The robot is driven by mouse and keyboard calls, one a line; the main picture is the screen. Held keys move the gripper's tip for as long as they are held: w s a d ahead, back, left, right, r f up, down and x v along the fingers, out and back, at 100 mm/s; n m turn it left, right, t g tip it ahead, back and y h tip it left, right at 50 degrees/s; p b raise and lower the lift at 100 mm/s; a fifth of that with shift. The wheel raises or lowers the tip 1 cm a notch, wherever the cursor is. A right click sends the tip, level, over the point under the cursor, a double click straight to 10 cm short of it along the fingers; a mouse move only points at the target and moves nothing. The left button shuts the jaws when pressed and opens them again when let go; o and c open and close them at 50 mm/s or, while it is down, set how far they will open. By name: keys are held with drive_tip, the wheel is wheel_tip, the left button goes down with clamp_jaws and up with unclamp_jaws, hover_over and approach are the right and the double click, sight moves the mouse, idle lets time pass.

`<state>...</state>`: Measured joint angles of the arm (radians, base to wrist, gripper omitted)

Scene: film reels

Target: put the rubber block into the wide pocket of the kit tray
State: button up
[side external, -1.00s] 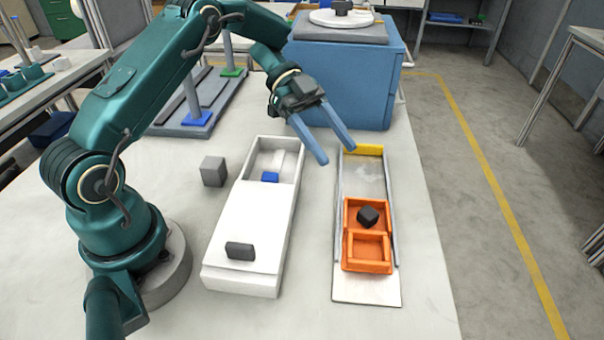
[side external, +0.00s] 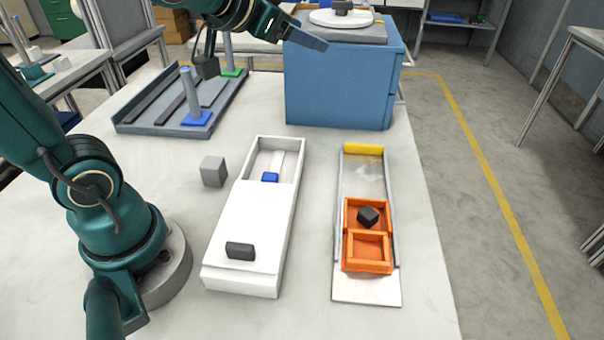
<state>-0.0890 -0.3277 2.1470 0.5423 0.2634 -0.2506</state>
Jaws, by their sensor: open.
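The orange kit tray (side external: 388,268) lies on a long ramp-like base at the right of the table, with a rear and a front pocket. A dark block (side external: 368,216), which looks like the rubber block, is in the rear pocket, turned askew to its walls; I cannot tell if it lies flat. The front pocket (side external: 369,248) is empty. My gripper (side external: 318,42) is open and empty, high up by the blue cabinet, well away from the tray. One blue finger shows clearly.
A white box (side external: 225,280) with a dark block (side external: 240,250) on its lid and a blue piece (side external: 270,177) in its open end stands left of the tray. A grey cube (side external: 213,171) is beside it. A blue cabinet (side external: 340,85) stands behind.

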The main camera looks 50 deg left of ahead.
drive_tip(key=s+d+f+g+h, duration=0.1)
drive_tip(key=s+d+f+g, duration=0.1)
drive_tip(key=s, duration=0.3)
drive_tip(key=s+d+f+g+h, duration=0.1)
drive_tip(key=s+d+f+g, duration=0.1)
drive_tip(key=s+f, duration=0.2)
drive_tip(key=s+d+f+n+g+h, duration=0.1)
drive_tip(key=s+d+f+g, duration=0.1)
drive_tip(key=s+f, duration=0.2)
drive_tip(key=s, duration=0.3)
drive_tip(key=shift+s+d+g, duration=0.2)
drive_tip(key=shift+s+g, duration=0.1)
drive_tip(key=shift+s, duration=0.1)
drive_tip(key=shift+r, duration=0.1)
